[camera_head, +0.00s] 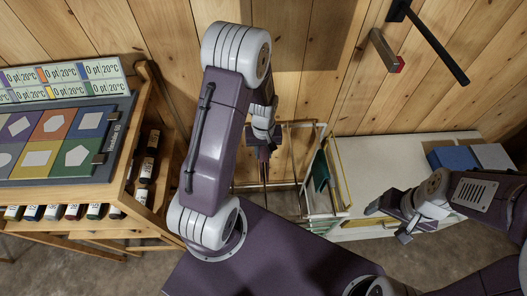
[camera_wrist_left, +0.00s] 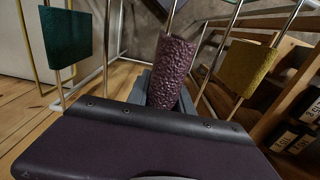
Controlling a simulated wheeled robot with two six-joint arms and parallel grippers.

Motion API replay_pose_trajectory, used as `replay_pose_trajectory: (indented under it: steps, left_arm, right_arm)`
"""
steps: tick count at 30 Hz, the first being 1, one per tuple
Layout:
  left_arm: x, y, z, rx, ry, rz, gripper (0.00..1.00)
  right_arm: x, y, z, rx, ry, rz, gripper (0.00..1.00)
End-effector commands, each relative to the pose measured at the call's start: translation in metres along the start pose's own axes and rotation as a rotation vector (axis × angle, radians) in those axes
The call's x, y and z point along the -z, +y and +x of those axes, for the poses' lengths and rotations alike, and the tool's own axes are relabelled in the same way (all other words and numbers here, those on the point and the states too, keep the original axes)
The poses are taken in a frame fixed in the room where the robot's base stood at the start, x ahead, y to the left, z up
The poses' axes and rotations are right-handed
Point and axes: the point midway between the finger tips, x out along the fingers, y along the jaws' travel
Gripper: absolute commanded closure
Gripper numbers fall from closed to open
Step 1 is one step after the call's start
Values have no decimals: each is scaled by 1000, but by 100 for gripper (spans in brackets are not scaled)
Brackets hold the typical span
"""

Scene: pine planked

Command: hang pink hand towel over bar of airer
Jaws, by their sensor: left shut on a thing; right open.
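The towel (camera_wrist_left: 172,72) shows in the left wrist view as a dark purplish-pink, bumpy cloth. My left gripper (camera_head: 264,150) is shut on it; the grey fingers show at its lower end in the left wrist view. A metal bar of the airer (camera_wrist_left: 172,14) lines up with the towel's top edge. I cannot tell whether the cloth lies over that bar. In the head view the airer's white frame (camera_head: 302,125) stands by the wall, partly hidden by my left arm. My right gripper (camera_head: 393,224) is open and empty, right of the airer.
A teal cloth (camera_wrist_left: 65,37) and a yellow cloth (camera_wrist_left: 248,67) hang on bars either side of the towel. A wooden shelf with bottles (camera_head: 147,168) stands left. A white cabinet (camera_head: 390,165) with blue and grey boxes (camera_head: 453,158) stands right.

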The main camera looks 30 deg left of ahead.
Motion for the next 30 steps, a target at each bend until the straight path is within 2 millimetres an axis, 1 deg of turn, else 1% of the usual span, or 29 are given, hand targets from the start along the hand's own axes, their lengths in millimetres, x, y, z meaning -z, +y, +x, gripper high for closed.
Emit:
replay_pose_trajectory:
  steps: [1, 30]
  left_arm:
    - [0, 0, 7, 0, 0, 0, 95]
    - [0, 0, 79, 0, 0, 0, 95]
  right_arm:
    - [0, 0, 6, 0, 0, 0, 22]
    - [-6, 1, 62, 0, 0, 0, 22]
